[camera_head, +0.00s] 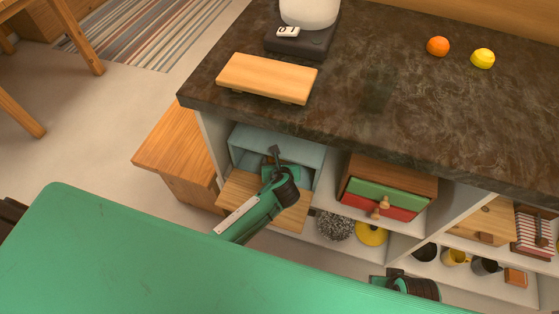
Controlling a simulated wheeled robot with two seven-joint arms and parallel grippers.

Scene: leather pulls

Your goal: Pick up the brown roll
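I cannot make out a brown roll for certain anywhere in the head view. My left gripper (277,157) is at the mouth of an open blue-lined compartment (247,143) under the counter. Its arm passes over a lowered wooden flap (291,217). The arm hides part of the compartment's inside, and I cannot tell how far the fingers are apart. My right gripper (384,279) is low at the bottom, in front of the shelves, and only partly shows; its finger opening is unclear.
A dark stone counter (375,95) holds a wooden board (268,76), a scale (300,38), an orange (438,46) and a lemon (483,58). Below are a red-and-green drawer unit (385,195), a wooden-fronted box (488,216) with a brown pull, and several mugs (455,257).

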